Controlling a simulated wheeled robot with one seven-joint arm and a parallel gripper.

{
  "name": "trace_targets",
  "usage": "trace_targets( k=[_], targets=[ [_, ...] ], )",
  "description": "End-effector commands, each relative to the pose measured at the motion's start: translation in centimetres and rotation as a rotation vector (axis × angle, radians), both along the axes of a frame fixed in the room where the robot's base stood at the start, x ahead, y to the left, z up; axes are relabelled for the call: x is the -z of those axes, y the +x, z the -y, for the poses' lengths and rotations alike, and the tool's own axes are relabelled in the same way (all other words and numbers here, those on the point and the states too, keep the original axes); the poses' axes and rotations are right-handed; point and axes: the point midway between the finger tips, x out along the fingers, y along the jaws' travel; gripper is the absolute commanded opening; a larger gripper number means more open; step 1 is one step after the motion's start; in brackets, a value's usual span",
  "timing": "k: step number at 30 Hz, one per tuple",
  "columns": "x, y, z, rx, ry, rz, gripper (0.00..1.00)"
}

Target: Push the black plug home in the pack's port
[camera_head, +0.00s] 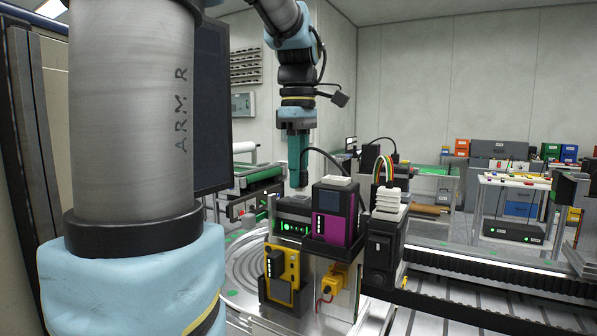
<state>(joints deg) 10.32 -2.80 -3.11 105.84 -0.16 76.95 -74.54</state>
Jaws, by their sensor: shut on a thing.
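My gripper (298,182) points straight down from the teal tool on the arm, left of centre. It is shut on what seems to be the black plug, mostly hidden between the fingers; a black cable arcs away from there to the right. Below the gripper is a dark unit with green lights (294,227), on top of the metal fixture. I cannot tell for sure which unit is the pack, and no port opening can be made out. The fingertips look just above the dark unit's top; contact cannot be judged.
A purple-and-dark unit (335,222) stands close right of the gripper. A yellow unit (291,262) and a yellow connector with a red cable (334,283) are on the fixture's front. A black housing with white stacked blocks (382,250) stands further right. Tables are behind.

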Motion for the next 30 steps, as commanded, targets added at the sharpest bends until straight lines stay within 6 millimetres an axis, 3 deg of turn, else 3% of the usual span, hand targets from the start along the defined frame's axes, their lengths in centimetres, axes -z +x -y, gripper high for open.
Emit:
trace_targets(
  k=[30],
  targets=[
    [2.0,0.0,0.0,0.000,0.000,-0.001,0.00]
  ],
)
